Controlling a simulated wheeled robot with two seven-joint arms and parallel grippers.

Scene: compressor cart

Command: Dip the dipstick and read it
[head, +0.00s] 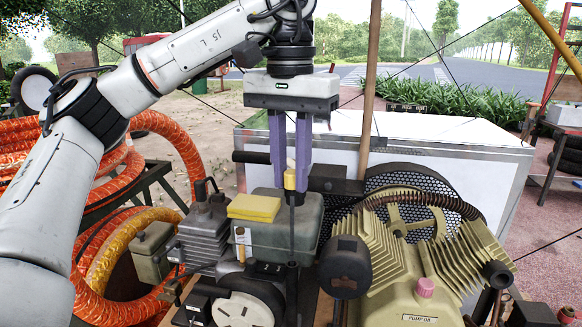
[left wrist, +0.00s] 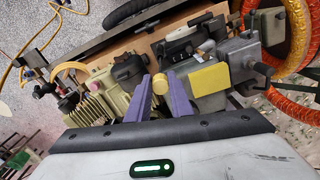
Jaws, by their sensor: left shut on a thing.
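My left gripper (head: 290,168) points straight down, its purple fingers shut on the yellow knob of the dipstick (head: 290,180). The dipstick's dark thin rod (head: 291,225) hangs upright below the knob, in front of the grey engine box. I cannot tell whether its lower end is inside an opening or in front of it. In the left wrist view, the yellow knob (left wrist: 160,84) sits between the fingertips (left wrist: 160,92), and the rod is hidden behind it. My right gripper is not in view.
A yellow block (head: 253,207) lies beside the dipstick on the engine. The tan finned pump (head: 420,250) with a pink cap (head: 426,287) stands at right. A white box (head: 470,150) stands behind. Orange hoses (head: 160,130) coil at left. Small engine parts crowd the dipstick's lower end.

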